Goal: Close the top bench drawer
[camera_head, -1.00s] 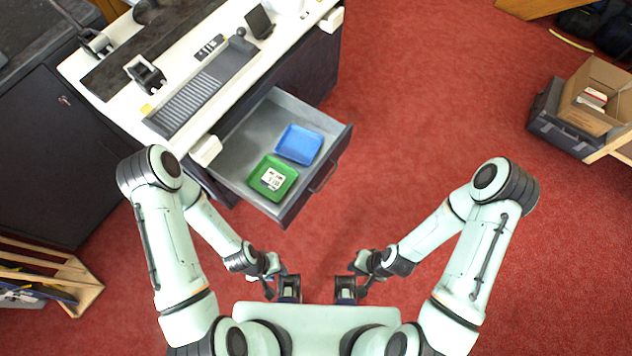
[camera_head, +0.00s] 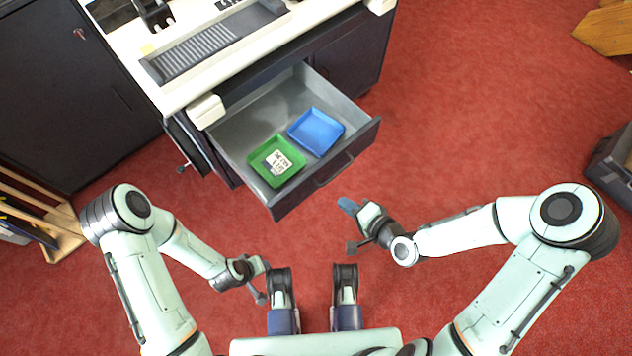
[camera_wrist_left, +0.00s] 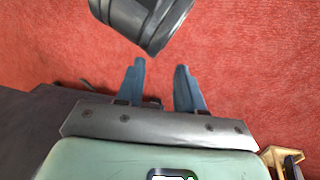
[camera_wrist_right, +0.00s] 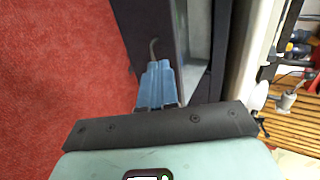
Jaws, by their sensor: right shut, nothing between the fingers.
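The top bench drawer (camera_head: 298,193) stands pulled out of the bench, its dark front and handle (camera_head: 334,170) facing me. A green tray (camera_head: 262,174) with a label and a blue tray (camera_head: 316,131) lie inside it. My right gripper (camera_head: 348,206) is shut and empty, a little in front of the drawer front. In the right wrist view its blue fingers (camera_wrist_right: 157,66) are together and point towards the handle (camera_wrist_right: 153,48); I cannot tell whether they touch. My left gripper (camera_wrist_left: 161,64) is open and empty over the red floor, away from the drawer.
The white bench top (camera_head: 185,90) holds a grey slotted tray (camera_head: 205,46). A small white block (camera_head: 206,111) sits at its near corner, beside the drawer. A wooden rack (camera_head: 55,225) stands at the left and a grey crate (camera_head: 612,165) at the far right. Red floor around the drawer front is clear.

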